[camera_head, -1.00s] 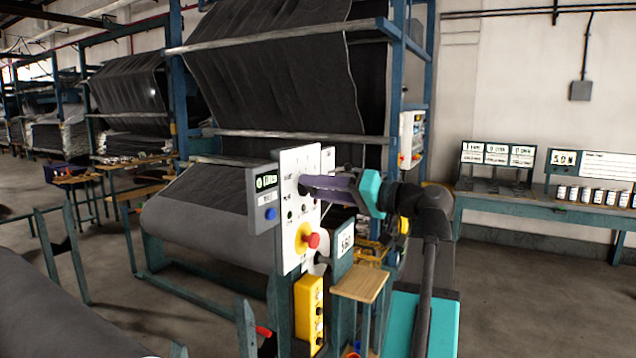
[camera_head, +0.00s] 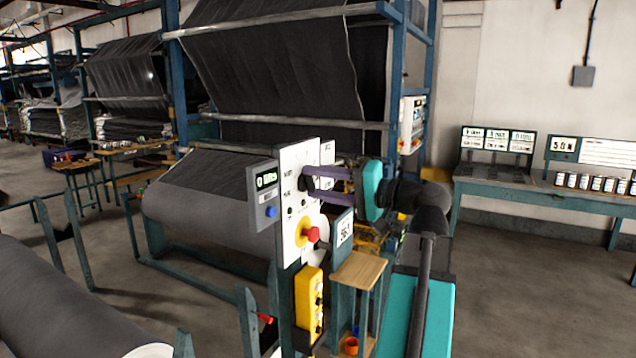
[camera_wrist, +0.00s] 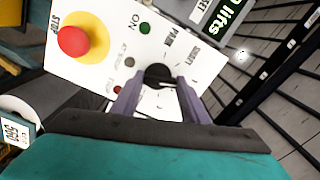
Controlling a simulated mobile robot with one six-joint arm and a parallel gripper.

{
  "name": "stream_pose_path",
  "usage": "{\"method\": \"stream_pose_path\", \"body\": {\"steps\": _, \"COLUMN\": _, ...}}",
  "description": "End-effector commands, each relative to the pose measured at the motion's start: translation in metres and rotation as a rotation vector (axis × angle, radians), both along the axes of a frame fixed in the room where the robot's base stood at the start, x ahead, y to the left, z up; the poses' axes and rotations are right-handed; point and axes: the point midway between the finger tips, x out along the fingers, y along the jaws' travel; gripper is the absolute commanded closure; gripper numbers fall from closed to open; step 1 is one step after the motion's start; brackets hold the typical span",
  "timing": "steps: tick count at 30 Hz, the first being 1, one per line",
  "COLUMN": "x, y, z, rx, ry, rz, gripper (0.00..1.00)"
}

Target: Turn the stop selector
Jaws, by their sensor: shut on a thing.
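The stop selector is a black round knob (camera_wrist: 158,76) on a white control panel (camera_head: 290,230), and it also shows in the head view (camera_head: 306,184). My gripper (camera_wrist: 158,88) has its two purple fingers shut on the knob, one on each side. In the head view my gripper (camera_head: 318,184) reaches the panel from the right. Small lettering lies around the knob, partly hidden by the fingers, and I cannot tell which mark the knob points to.
A display (camera_head: 266,180) reading "0 lifts" is left of the panel. A yellow button box (camera_head: 309,303) hangs below. A small wooden shelf (camera_head: 360,268) stands to the right.

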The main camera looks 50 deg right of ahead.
Motion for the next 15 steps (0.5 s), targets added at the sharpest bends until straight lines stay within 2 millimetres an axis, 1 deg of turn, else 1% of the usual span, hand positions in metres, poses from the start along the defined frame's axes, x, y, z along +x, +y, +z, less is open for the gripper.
{"method": "stream_pose_path", "body": {"steps": 5, "x": -0.0001, "y": 0.0002, "z": -0.0008, "rx": -0.001, "ry": 0.001, "rz": 0.001, "gripper": 0.82}}
{"method": "stream_pose_path", "body": {"steps": 6, "x": -0.0001, "y": 0.0002, "z": -0.0008, "rx": -0.001, "ry": 0.001, "rz": 0.001, "gripper": 0.54}}
{"method": "stream_pose_path", "body": {"steps": 9, "x": -0.0001, "y": 0.0003, "z": -0.0007, "rx": -0.001, "ry": 0.001, "rz": 0.001, "gripper": 0.41}}
{"method": "stream_pose_path", "body": {"steps": 15, "x": 0.0001, "y": 0.0002, "z": -0.0004, "rx": -0.002, "ry": 0.0, "rz": 0.001, "gripper": 0.41}}
